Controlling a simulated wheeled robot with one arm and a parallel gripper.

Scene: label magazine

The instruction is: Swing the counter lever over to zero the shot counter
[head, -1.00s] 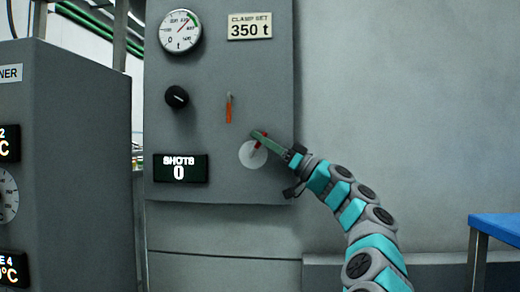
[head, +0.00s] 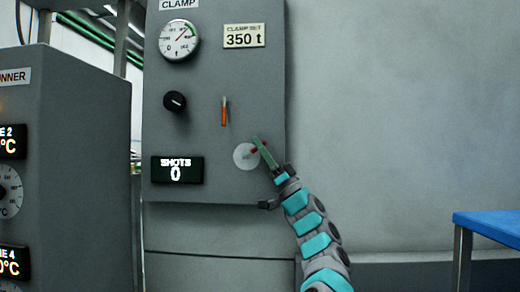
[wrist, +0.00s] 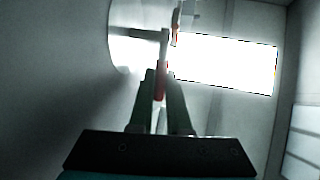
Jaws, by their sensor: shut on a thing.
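The counter lever (head: 257,149) has a red grip and a pale round disc (head: 243,157) behind it, low on the grey cabinet. It points to the right and a little up from the disc. My gripper (head: 260,146) is shut on the lever; one greenish finger hides part of it in the head view. In the wrist view the red lever grip (wrist: 160,82) sits between the two fingers (wrist: 160,98). The shot counter (head: 178,170), left of the lever, reads 0.
An orange handle (head: 225,112) sticks out above the lever, close by. A black knob (head: 174,101), a round gauge (head: 179,40) and a 350 t plate (head: 244,36) are higher on the cabinet. A blue table (head: 490,225) stands at right. The wall between is clear.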

